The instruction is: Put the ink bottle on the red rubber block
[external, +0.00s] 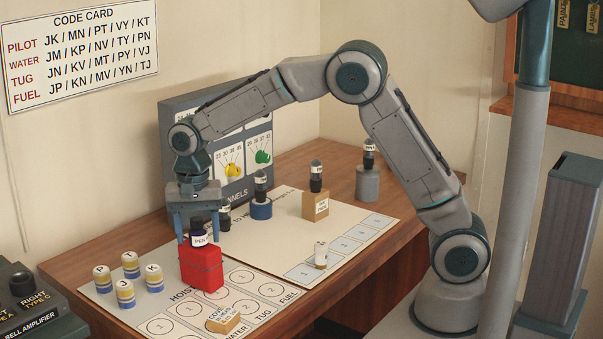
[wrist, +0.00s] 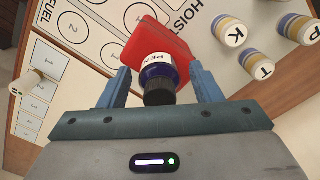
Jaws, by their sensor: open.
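The ink bottle (external: 200,236), dark blue with a black cap and a white label reading "PEN", stands upright on top of the red rubber block (external: 201,270) near the board's front left. The bottle (wrist: 158,80) also shows in the wrist view, with the red block (wrist: 158,42) beneath it. My gripper (external: 198,228) points down over the bottle. Its blue fingers (wrist: 158,72) are apart, one on each side of the bottle, with visible gaps between them and it. The bottle's underside is not visible.
Several striped pegs (external: 126,292) stand left of the red block. Dark-topped stamps stand on a blue base (external: 261,211), a tan block (external: 315,206) and a grey cylinder (external: 367,183). A grey panel (external: 200,110) rises behind my gripper.

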